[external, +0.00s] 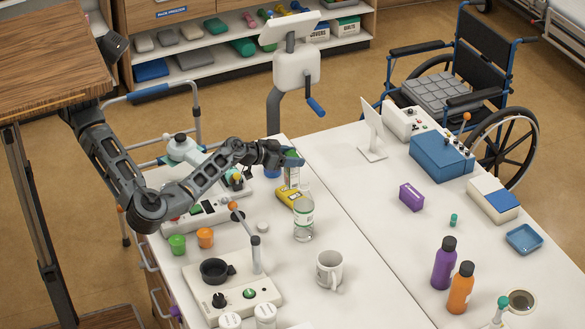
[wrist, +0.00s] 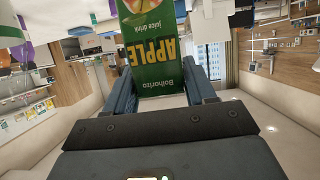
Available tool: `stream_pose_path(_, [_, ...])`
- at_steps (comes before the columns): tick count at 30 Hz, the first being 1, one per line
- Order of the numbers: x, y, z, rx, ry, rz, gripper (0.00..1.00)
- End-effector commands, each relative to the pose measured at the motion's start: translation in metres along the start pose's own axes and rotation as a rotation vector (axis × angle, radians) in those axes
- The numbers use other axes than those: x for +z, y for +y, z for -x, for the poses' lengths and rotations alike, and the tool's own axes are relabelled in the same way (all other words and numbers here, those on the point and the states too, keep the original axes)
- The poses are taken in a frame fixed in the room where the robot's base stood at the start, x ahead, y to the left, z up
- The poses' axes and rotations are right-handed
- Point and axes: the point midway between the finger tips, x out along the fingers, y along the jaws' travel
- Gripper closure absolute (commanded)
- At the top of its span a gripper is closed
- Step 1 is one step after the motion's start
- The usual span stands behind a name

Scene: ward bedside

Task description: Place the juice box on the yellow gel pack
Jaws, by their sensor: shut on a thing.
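The juice box (wrist: 150,45) is green with yellow "APPLE" lettering, upside down in the wrist view, between the two blue-grey fingers. My gripper (wrist: 160,92) is shut on it. In the external view my gripper (external: 287,158) holds the juice box (external: 292,174) upright near the table's far left part. The yellow gel pack (external: 289,198) lies flat on the table just below the box in the picture. I cannot tell whether the box's lower end touches the pack or the table.
A clear jar (external: 304,222) stands close in front of the gel pack. A white mug (external: 329,269) stands nearer the camera. A control panel with a black cup (external: 216,271) and green (external: 177,245) and orange cups (external: 205,237) are to the left. A purple box (external: 411,197) is to the right.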

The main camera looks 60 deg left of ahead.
Motion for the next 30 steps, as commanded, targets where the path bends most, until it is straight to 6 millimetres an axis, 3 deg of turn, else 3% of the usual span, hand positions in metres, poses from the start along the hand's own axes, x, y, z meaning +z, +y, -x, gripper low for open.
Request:
stream_pose_path(8, [0.009, -0.013, -0.017, 0.002, 0.000, 0.000, 1.00])
stream_pose_path(16, [0.040, -0.013, -0.029, 0.001, 0.000, 0.000, 1.00])
stream_pose_path(28, [0.046, -0.013, -0.031, 0.001, 0.001, -0.001, 1.00])
stream_pose_path(29, [0.045, -0.013, -0.031, 0.001, 0.000, -0.001, 0.43])
stream_pose_path(30, [0.045, -0.013, -0.031, 0.001, 0.000, 0.000, 0.39])
